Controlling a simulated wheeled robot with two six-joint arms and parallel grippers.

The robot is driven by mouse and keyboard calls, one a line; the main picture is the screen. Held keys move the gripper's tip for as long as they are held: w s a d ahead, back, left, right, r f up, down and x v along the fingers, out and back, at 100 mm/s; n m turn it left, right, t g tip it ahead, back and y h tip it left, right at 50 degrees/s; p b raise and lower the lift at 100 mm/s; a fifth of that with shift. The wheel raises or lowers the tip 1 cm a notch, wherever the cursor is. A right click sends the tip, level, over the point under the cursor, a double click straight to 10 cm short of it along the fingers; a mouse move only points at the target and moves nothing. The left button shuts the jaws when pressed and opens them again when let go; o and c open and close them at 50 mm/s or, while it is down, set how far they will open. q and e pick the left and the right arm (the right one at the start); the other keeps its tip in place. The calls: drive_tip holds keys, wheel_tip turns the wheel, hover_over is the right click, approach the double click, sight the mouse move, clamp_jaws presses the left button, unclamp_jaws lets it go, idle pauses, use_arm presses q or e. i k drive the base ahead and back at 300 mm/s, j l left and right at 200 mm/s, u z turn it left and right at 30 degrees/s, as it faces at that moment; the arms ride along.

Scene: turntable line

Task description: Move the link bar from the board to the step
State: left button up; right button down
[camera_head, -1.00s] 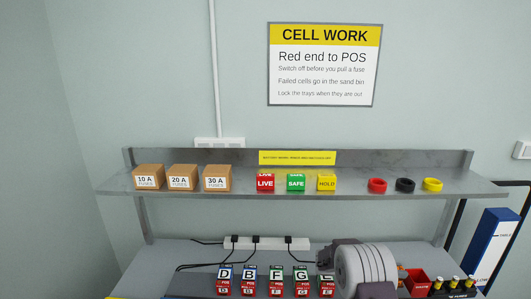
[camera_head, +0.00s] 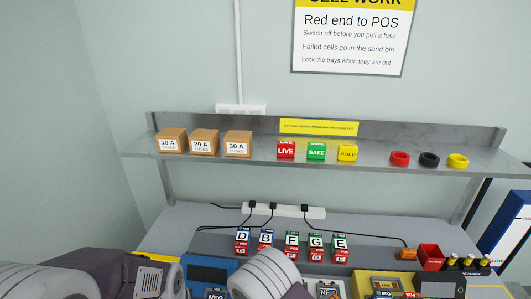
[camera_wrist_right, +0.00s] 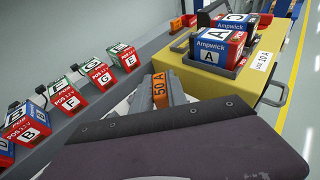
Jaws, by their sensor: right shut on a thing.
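In the right wrist view, an orange bar marked 50 A (camera_wrist_right: 160,91), which looks like the link bar, sits between the grey fingers of my right gripper (camera_wrist_right: 158,88). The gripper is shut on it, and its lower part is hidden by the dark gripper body. In the head view, only rounded arm parts show at the lower edge, and the right fingers are not clear there. My left arm comes in at the lower left, with its fingers out of sight. I cannot make out which surfaces are the board and the step.
Several upright cells (camera_head: 291,246) stand in a row at the back of the bench. A yellow tray (camera_wrist_right: 265,93) holds blue-and-red cells. A red bin (camera_head: 430,257) and a small orange item (camera_head: 408,253) are at the right. A shelf (camera_head: 370,156) spans above.

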sight(374, 257)
drive_tip(key=k+l, duration=0.2)
drive_tip(key=k, duration=0.3)
drive_tip(key=k+l, duration=0.1)
drive_tip(key=l, duration=0.6)
drive_tip(key=l+u, duration=0.1)
drive_tip(key=l, duration=0.6)
drive_tip(key=k+l, duration=0.15)
drive_tip(key=l, duration=0.5)
